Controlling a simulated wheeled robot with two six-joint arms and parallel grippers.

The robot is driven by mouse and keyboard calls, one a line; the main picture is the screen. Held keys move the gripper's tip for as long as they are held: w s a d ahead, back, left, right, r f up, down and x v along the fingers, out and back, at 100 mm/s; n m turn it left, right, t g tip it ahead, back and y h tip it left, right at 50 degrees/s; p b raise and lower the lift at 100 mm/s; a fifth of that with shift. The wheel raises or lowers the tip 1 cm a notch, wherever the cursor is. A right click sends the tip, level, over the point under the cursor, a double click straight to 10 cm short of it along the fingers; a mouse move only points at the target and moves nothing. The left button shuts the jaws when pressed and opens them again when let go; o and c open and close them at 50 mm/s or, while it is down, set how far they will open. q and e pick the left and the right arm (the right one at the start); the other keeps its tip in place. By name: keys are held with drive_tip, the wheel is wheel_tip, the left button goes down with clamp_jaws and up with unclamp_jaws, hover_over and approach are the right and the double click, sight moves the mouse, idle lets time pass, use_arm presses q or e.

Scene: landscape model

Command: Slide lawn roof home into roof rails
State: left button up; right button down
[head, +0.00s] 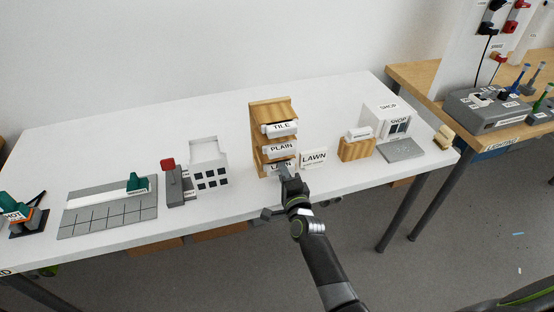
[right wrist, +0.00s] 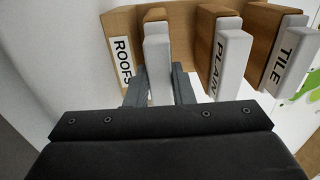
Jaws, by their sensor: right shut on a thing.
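The lawn roof, a pale slab with a label reading LAWN (head: 275,168), sits in the lowest slot of a wooden rack (head: 257,112). In the right wrist view its pale front bar (right wrist: 158,60) stands between my fingers. My right gripper (head: 286,172) is shut on it at the front of the rack; it also shows in the right wrist view (right wrist: 159,92). The roof still lies within the rack. A white building (head: 210,172) with dark windows and a raised back stands left of the rack; I cannot make out rails on it. My left gripper is not in view.
Roofs labelled PLAIN (head: 281,148) and TILE (head: 281,127) sit above in the rack. A LAWN card (head: 314,158) stands close on its right, then a wooden block (head: 356,150) and a shop (head: 387,120).

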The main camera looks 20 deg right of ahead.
drive_tip(key=shift+s, duration=0.7)
idle(0.5)
drive_tip(key=shift+s+b, duration=0.85)
drive_tip(key=shift+s, duration=0.4)
drive_tip(key=shift+s+d+b, duration=0.15)
drive_tip(key=shift+s+b, duration=1.45)
drive_tip(key=shift+s, duration=1.2)
